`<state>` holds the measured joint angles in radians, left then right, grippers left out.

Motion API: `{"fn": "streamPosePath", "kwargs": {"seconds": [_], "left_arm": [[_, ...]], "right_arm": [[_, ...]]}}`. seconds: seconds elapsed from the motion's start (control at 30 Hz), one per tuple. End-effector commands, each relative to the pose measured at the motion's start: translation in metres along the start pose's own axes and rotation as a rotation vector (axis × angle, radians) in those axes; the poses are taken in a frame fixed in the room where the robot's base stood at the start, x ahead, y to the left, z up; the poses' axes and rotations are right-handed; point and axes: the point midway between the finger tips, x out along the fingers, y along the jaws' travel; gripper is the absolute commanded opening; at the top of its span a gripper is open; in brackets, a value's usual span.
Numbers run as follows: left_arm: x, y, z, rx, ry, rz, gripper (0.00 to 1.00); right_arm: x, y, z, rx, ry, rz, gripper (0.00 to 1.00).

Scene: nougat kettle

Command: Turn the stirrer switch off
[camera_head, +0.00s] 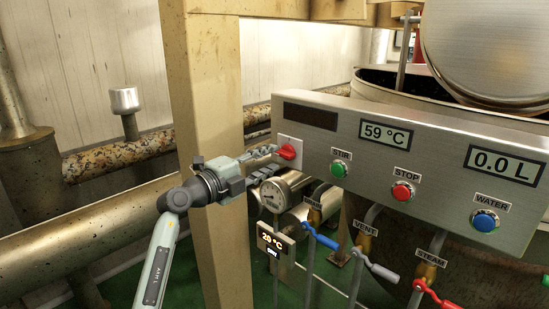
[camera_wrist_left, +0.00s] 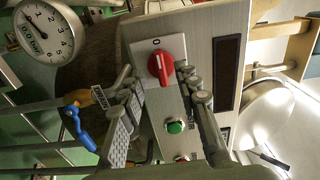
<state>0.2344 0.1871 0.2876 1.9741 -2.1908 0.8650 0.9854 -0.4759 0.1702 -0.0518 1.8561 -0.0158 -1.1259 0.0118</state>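The red rotary switch (camera_head: 287,151) sits on a white plate at the left end of the steel control panel. In the left wrist view the red switch (camera_wrist_left: 166,68) has a "0" mark at the upper edge of its plate; its exact setting is hard to tell. My left gripper (camera_head: 272,160) is open at the switch, its fingers pointing at the panel. In the left wrist view the fingers (camera_wrist_left: 156,82) lie either side of the knob, apart from each other. I cannot tell whether they touch it. A green button labelled STIR (camera_head: 339,168) is right of the switch.
The control panel (camera_head: 440,158) also carries a red STOP button (camera_head: 402,191) and a blue WATER button (camera_head: 485,220). A pressure gauge (camera_head: 275,194) and valves with blue (camera_head: 322,238) and red handles hang close below. A beige post (camera_head: 212,120) stands behind my left gripper.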

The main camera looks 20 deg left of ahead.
Motion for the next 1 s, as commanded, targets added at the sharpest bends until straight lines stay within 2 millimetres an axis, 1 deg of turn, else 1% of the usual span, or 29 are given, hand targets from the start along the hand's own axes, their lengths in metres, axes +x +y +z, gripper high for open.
{"fn": "streamPosePath", "kwargs": {"seconds": [0.03,0.2,0.3,0.4,0.5,0.6,1.0], "left_arm": [[-0.012,0.001,0.000,0.001,-0.001,0.002,0.32],[-0.049,0.001,0.000,0.001,-0.001,0.003,0.32],[-0.068,0.001,0.000,0.000,-0.001,0.002,0.32],[-0.081,0.001,0.000,0.000,-0.001,0.002,0.32],[-0.089,0.001,0.000,-0.001,-0.001,0.002,0.32],[-0.092,0.001,0.000,-0.001,0.000,0.001,0.32],[-0.092,0.000,0.000,-0.001,0.000,0.000,0.32]], "right_arm": [[0.000,0.000,0.000,0.000,0.000,0.000,0.66],[0.000,0.000,0.000,0.000,0.000,-0.001,0.66],[0.000,0.000,0.000,0.000,0.000,-0.001,0.66],[0.000,0.000,0.000,0.000,0.000,-0.001,0.66],[0.000,0.000,0.000,0.000,0.000,-0.001,0.66],[0.000,0.000,0.000,0.000,0.000,-0.001,0.66],[0.000,-0.001,0.000,0.000,0.000,-0.001,0.66]]}}
